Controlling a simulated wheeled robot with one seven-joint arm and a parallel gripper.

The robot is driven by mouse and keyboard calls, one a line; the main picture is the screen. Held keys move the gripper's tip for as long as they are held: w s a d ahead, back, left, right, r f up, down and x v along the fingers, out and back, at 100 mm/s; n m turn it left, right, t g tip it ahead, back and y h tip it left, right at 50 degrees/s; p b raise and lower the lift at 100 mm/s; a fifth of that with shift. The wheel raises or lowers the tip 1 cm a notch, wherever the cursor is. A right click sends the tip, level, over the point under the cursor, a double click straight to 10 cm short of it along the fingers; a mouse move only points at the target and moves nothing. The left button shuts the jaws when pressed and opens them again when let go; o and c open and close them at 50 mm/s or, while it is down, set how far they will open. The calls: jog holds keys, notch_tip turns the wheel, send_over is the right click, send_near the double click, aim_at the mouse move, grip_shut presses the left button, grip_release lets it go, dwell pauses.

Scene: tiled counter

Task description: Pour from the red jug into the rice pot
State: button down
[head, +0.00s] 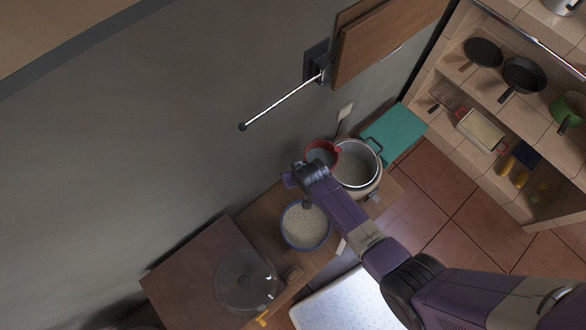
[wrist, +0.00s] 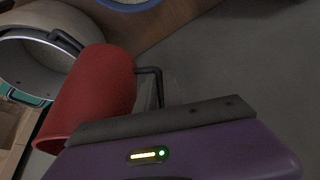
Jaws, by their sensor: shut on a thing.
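The red jug (head: 321,150) is above the counter by the wall, just left of the rice pot. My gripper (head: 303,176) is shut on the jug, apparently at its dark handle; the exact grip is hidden. In the wrist view the red jug (wrist: 92,98) lies slanted across the picture beside a grey finger of my gripper (wrist: 165,118), with its dark handle at its right. The rice pot (head: 358,180) is pale and open on top, with a dark bail handle. It also shows in the wrist view (wrist: 38,50), partly behind the jug. I cannot see the jug's contents.
A blue-rimmed bowl of pale grains (head: 305,226) stands left of the pot, below my gripper. A clear round lid (head: 245,281) lies on the counter's left part. A green board (head: 393,134) is right of the pot. A wooden cabinet (head: 385,38) hangs on the wall.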

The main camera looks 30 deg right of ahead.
aim_at(307, 159)
jog(key=d+r+m+t+y+b, duration=0.1)
jog(key=d+r+y, duration=0.4)
jog(key=r, duration=0.1)
jog(key=shift+s+d+r+y+b, duration=0.15)
jog(key=shift+s+d+y+b, duration=0.15)
jog(key=shift+s+b, duration=0.1)
dwell(0.7)
jog(key=shift+r+m, duration=0.2)
jog(key=shift+m, duration=0.3)
jog(key=shift+s+d+r+m+t+y+b, duration=0.1)
jog(key=shift+d+r+m+t+y+b, duration=0.3)
jog(key=shift+y+b, duration=0.4)
jog(key=shift+s+d+r+m+t+y+b, duration=0.1)
jog(key=shift+d+r+t+y+b, duration=0.2)
jog(key=shift+d+y+b, duration=0.4)
dwell(1.8)
jog(key=shift+d+f+y+b, duration=0.4)
jog(key=shift+y+b, duration=0.3)
jog(key=shift+b, duration=0.75)
dwell(1.0)
